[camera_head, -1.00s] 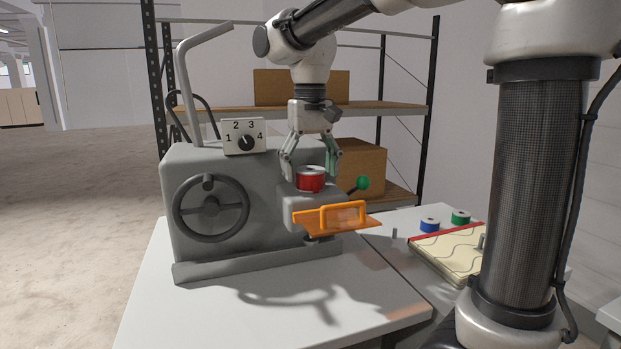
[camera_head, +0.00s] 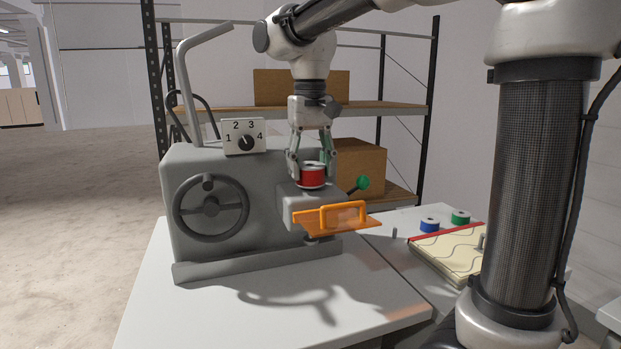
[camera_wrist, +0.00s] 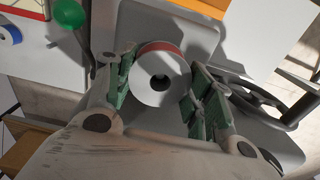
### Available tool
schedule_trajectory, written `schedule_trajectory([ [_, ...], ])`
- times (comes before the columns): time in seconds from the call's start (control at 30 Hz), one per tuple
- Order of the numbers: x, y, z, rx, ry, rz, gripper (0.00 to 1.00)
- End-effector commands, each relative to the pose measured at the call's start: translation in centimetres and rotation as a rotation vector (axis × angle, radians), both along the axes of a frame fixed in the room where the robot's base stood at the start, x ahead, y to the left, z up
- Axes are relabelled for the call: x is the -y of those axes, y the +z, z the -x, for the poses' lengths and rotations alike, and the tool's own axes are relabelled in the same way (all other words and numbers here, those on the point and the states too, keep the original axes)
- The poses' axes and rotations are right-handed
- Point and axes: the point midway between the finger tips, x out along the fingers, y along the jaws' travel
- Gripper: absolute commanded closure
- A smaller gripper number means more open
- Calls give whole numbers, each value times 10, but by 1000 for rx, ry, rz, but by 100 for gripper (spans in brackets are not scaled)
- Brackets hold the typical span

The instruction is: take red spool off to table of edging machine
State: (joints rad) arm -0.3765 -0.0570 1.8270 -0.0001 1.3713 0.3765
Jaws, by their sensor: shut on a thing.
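The red spool (camera_head: 312,176) with white ends stands upright on top of the grey edging machine's head (camera_head: 298,203). My gripper (camera_head: 313,172) points down over it and is shut on it, one finger on each side. In the wrist view the spool (camera_wrist: 159,77) shows its white end with a dark centre hole, between the green finger pads. The machine stands on a pale table (camera_head: 270,300), whose front part is bare.
An orange guard (camera_head: 340,218) and a green-knobbed lever (camera_head: 362,183) stick out beside the spool. A blue spool (camera_head: 429,225), a green spool (camera_head: 460,217) and a quilted panel (camera_head: 445,255) are to the right. A shelf (camera_head: 385,107) stands behind.

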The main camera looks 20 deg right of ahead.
Motion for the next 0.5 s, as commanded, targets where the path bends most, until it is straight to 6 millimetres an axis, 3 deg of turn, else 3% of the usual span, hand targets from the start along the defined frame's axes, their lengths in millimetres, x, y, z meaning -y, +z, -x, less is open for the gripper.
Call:
schedule_trajectory([
  [0.5,0,20,0,0,0,0,76],
])
